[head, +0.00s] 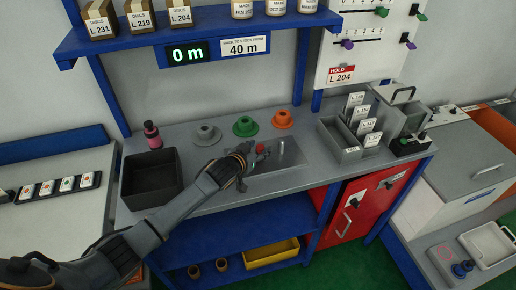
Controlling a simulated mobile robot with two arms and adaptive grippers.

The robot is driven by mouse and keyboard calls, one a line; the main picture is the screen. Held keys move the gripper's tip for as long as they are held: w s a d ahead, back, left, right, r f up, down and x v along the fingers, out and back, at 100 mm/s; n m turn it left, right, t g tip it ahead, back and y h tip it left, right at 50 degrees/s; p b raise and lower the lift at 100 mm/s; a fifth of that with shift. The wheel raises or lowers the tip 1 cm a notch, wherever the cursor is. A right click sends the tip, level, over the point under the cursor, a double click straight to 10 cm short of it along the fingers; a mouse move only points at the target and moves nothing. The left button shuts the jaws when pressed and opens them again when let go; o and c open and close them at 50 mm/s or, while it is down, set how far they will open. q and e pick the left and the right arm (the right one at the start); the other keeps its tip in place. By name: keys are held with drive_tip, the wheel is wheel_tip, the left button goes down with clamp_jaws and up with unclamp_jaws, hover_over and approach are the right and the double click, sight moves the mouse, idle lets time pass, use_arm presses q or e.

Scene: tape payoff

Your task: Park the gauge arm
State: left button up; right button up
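A flat grey metal plate (287,158) lies on the bench top, with a small red knob (261,149) at its left end. The knob may belong to the gauge arm, but I cannot make out the arm's shape. My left gripper (244,165) is at the plate's left end, just left of the knob. Its dark fingers are small and partly overlap the plate's edge, so I cannot tell whether they are open, shut or touching anything. My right gripper is not in view.
Grey, green and orange flanged hubs (245,126) stand behind the plate. A black open bin (151,178) and a pink bottle (152,135) are at left. A grey card holder (343,139) is at right. A blue shelf (215,35) with a "0 m" display hangs above.

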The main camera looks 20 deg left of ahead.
use_arm(q)
clamp_jaws()
drive_tip(key=shift+s+a, duration=0.2)
drive_tip(key=shift+a, duration=0.1)
drive_tip(key=s+a+p, duration=0.1)
drive_tip(key=a, duration=0.1)
drive_tip(key=s+a+p, duration=0.1)
drive_tip(key=s+a, duration=0.1)
drive_tip(key=shift+s+a+p, duration=0.1)
drive_tip(key=shift+a+p, duration=0.25)
drive_tip(key=shift+p, duration=0.05)
drive_tip(key=shift+f, duration=0.1)
drive_tip(key=shift+c, duration=1.6)
unclamp_jaws()
drive_tip(key=o, duration=0.4)
drive_tip(key=shift+o, duration=0.2)
drive_tip(key=shift+a, duration=0.15)
